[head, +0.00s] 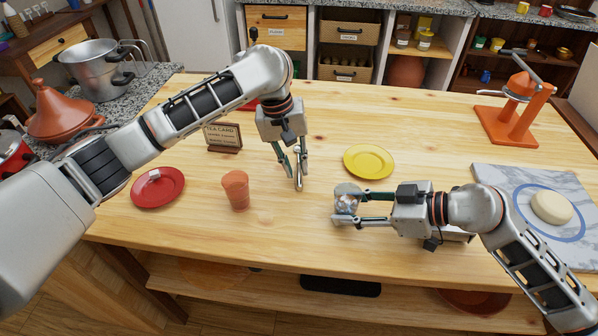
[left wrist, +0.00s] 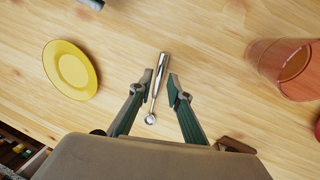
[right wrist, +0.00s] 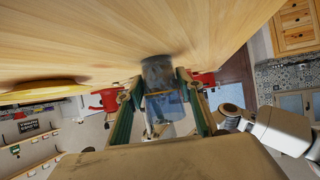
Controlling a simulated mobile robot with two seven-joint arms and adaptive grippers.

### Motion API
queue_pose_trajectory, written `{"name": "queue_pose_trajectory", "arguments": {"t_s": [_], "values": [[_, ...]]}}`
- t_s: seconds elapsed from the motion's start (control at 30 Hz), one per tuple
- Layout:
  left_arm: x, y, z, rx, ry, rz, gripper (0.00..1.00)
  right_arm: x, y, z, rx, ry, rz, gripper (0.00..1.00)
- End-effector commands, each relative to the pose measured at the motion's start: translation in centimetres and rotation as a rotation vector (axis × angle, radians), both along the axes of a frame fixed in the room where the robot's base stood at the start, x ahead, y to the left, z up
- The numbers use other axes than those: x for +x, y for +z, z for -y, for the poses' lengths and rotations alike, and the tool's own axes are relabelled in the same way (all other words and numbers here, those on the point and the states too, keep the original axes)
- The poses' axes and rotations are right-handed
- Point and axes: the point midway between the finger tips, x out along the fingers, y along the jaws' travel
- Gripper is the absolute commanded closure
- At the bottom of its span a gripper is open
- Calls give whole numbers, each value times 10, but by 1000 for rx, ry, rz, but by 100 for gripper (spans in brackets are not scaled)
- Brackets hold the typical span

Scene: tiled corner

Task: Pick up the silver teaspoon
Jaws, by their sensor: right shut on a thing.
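The silver teaspoon (left wrist: 160,72) appears to lie on the wooden table, its small round end toward my wrist in the left wrist view. It also shows as a thin shiny strip in the head view (head: 299,178). My left gripper (head: 292,172) points down over it. In the left wrist view its fingers (left wrist: 160,84) are apart, one on each side of the spoon, with a gap visible at least on the right. My right gripper (head: 338,206) is shut on a clear jar (head: 347,190) with a grey end, also seen in the right wrist view (right wrist: 160,72).
An orange cup (head: 236,190) and a red plate (head: 157,187) stand left of my left gripper. A tea card (head: 223,137) stands behind. A yellow plate (head: 369,161) lies to the right. A marble board (head: 500,178) and an orange stand (head: 510,125) are at the far right.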

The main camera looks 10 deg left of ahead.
Motion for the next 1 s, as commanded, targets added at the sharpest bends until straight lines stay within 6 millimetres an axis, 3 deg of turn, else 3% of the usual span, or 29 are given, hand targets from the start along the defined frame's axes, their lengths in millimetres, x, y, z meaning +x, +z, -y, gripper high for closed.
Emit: {"name": "queue_pose_trajectory", "arguments": {"t_s": [0.13, 0.43, 0.5, 1.0], "values": [[0, -17, 3, -1, 2, -1, 82, 0, 1, 0, 1, 0, 1, 75], [1, -20, 4, -1, 1, 2, 82, 0, 1, 0, 1, 0, 1, 75], [1, -20, 4, -1, 1, 2, 100, 0, 1, 0, 1, 0, 1, 75], [1, -17, 4, -1, 1, 2, 100, 0, 1, 0, 1, 0, 1, 75]]}}
